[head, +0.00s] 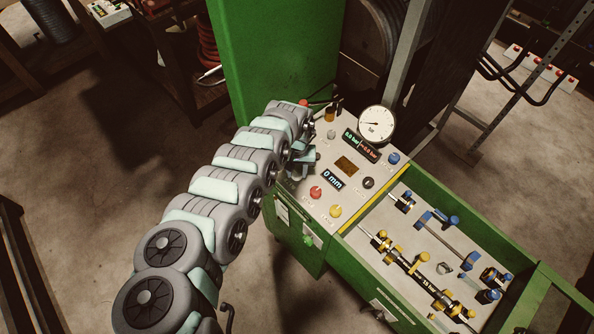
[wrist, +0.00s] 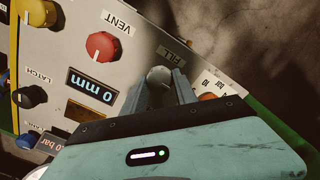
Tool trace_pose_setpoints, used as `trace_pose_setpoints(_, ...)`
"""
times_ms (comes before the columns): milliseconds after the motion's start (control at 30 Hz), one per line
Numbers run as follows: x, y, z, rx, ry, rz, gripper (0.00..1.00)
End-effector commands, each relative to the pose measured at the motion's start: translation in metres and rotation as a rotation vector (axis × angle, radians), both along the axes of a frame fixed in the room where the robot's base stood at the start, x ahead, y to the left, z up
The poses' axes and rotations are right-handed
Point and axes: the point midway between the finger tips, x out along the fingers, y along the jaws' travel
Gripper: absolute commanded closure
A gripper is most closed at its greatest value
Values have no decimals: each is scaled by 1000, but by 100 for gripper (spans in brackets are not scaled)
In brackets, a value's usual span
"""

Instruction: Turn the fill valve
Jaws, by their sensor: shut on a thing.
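The fill valve (wrist: 159,77) is a round grey knob beside the FILL label on the light grey panel (wrist: 135,50). My gripper (wrist: 161,84) has one finger on each side of this knob and is shut on it. In the head view my gripper (head: 303,162) is at the left edge of the control panel (head: 325,195). There my arm and gripper hide the knob, and the turn angle of the valve cannot be told.
A red VENT knob (wrist: 103,46) and a 0 mm display (wrist: 92,86) are near my gripper. A yellow knob (head: 335,211), a black knob (head: 368,183) and a pressure gauge (head: 376,124) are also on the panel. A green-edged tray (head: 400,262) of fittings lies to the right.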

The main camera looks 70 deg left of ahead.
Motion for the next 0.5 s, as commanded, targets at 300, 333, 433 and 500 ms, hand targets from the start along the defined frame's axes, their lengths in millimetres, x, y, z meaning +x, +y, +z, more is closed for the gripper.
trace_pose_setpoints(300, 0, -1, 0, -2, 2, -39, 100)
trace_pose_setpoints(333, 0, -1, 0, -3, 3, -51, 100)
trace_pose_setpoints(433, -1, -2, 1, -5, 5, -100, 100)
trace_pose_setpoints(500, 0, -2, 1, -3, 3, -148, 100)
